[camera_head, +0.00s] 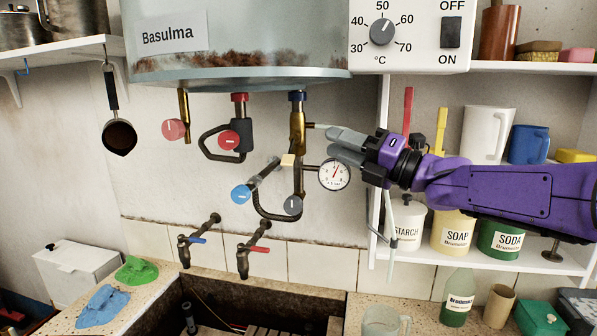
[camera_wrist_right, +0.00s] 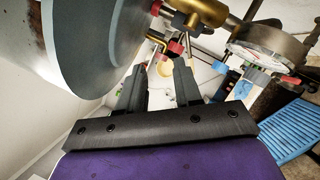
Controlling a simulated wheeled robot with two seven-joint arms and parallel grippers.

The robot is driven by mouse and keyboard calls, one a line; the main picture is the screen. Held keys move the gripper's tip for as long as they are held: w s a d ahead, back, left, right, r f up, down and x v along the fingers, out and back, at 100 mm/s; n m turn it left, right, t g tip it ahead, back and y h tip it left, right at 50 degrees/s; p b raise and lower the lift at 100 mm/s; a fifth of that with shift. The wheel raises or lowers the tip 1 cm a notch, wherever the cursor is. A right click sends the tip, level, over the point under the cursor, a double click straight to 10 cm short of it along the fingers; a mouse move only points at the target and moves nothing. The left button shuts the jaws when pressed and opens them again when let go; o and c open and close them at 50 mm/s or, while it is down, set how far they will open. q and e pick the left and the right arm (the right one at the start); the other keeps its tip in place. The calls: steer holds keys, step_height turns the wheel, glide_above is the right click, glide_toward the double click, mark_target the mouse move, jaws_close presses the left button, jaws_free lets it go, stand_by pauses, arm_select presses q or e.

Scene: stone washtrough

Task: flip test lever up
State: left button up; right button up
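A brass valve body (camera_head: 297,128) hangs from the blue collar under the water heater (camera_head: 240,78). A short pale stub (camera_head: 318,125) sticks out of its right side toward my gripper. It may be the test lever, but I cannot tell for sure. My right gripper (camera_head: 338,146) comes in from the right, just right of the valve and above the round gauge (camera_head: 334,174). In the wrist view its two dark fingers (camera_wrist_right: 158,78) stand apart, with nothing visibly held. The brass valve also shows there (camera_wrist_right: 207,10), above the fingers. My left gripper is out of view.
The gauge sits close under my fingers. Shelves with jars (camera_head: 453,230) stand behind my right arm. The stone trough (camera_head: 270,288) lies below.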

arm_select(q)
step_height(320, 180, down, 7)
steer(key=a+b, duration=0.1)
steer(key=b, duration=0.4)
arm_select(e)
glide_toward(288, 157)
steer(key=p+x, duration=0.5)
steer(key=x, duration=0.4)
steer(key=shift+w+a+f, duration=0.1)
steer(key=shift+a, duration=0.4)
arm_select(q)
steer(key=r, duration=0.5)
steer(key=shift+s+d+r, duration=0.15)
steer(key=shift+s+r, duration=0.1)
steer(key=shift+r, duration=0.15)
arm_select(e)
steer(key=shift+w+f, duration=0.1)
steer(key=shift+c, duration=0.3)
